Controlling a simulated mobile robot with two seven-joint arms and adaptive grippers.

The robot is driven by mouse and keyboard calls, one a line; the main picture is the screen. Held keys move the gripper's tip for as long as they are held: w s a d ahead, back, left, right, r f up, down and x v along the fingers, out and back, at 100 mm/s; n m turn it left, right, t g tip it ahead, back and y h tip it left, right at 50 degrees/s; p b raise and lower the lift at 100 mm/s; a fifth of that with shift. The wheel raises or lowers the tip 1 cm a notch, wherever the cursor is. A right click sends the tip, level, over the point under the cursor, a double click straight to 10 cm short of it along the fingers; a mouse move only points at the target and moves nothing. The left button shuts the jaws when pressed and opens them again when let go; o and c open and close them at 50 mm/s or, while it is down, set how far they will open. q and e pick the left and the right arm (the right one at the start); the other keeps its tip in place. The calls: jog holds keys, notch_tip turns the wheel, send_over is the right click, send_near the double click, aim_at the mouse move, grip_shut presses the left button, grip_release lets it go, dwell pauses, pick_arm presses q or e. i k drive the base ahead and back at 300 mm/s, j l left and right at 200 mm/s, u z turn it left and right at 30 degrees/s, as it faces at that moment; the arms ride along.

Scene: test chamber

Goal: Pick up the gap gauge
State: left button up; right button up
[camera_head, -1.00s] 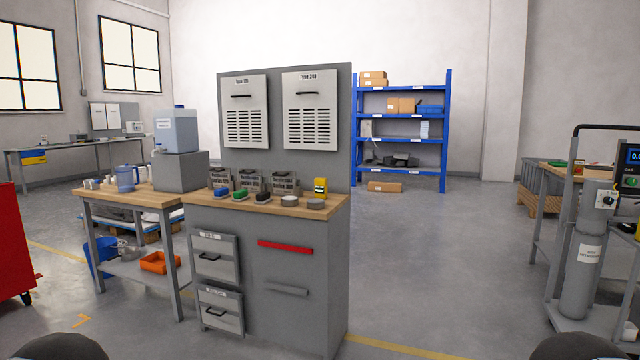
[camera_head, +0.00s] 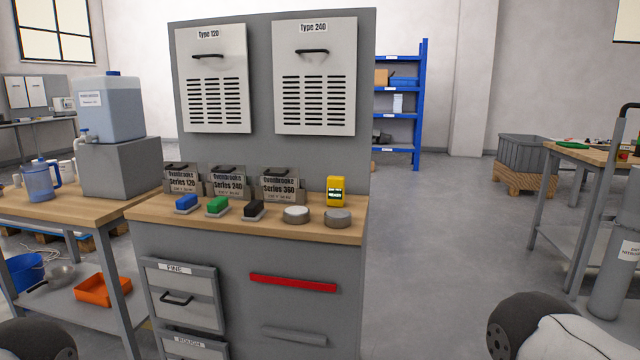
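A small yellow device (camera_head: 336,191) with a dark display stands upright at the right end of the wooden worktop (camera_head: 345,237). It may be the gap gauge; no label on it can be read. Two round grey discs lie in front of it, a lighter one (camera_head: 296,214) and a darker one (camera_head: 338,217). Neither gripper shows. Only parts of my arms show at the bottom left and bottom right corners, well short of the worktop.
Blue (camera_head: 186,204), green (camera_head: 217,206) and black (camera_head: 254,209) blocks sit before labelled Series boxes (camera_head: 283,185). The grey cabinet (camera_head: 240,290) has drawers and a red bar (camera_head: 293,283). A water container (camera_head: 111,108) stands left.

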aim_at(335, 189)
jog(key=i+j+z, duration=0.1)
jog(key=i+j, duration=1.1)
jog(key=i, duration=0.1)
